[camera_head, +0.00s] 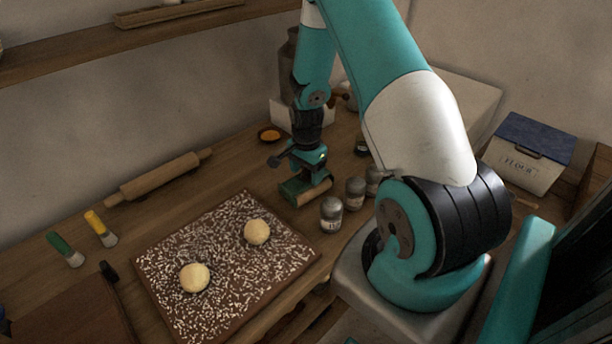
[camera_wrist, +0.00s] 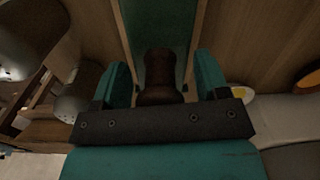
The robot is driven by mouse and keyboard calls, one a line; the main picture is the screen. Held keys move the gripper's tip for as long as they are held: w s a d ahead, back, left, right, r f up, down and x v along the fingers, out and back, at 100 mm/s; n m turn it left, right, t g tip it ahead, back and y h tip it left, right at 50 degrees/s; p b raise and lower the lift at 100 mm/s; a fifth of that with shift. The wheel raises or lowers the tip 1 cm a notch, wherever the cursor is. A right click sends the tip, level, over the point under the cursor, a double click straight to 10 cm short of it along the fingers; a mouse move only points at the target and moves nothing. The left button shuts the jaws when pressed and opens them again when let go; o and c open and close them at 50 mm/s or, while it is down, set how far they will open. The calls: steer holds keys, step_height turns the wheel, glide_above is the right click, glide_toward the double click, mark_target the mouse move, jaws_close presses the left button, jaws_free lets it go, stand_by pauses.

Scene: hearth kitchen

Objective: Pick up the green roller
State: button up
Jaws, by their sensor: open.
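The green roller (camera_head: 294,191) lies on the wooden counter, just beyond the floured board, with a pale wooden cylinder along its near side. In the wrist view its green body (camera_wrist: 160,25) fills the top middle, and its dark brown handle (camera_wrist: 160,72) points toward my gripper. My gripper (camera_head: 306,177) is directly over the roller in the head view. In the wrist view the teal fingers of my gripper (camera_wrist: 163,80) stand open on either side of the handle, with small gaps visible. The handle is hidden by my gripper in the head view.
Several grey-lidded jars (camera_head: 331,214) stand close to the right of my gripper. The floured board (camera_head: 165,262) holds two dough balls (camera_head: 257,232). A rolling pin (camera_head: 160,179), a green brush (camera_head: 64,248) and a yellow brush (camera_head: 99,227) lie left. A small orange bowl (camera_head: 269,135) is behind.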

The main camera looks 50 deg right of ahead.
steer(key=c, duration=1)
steer(key=shift+c, duration=0.2)
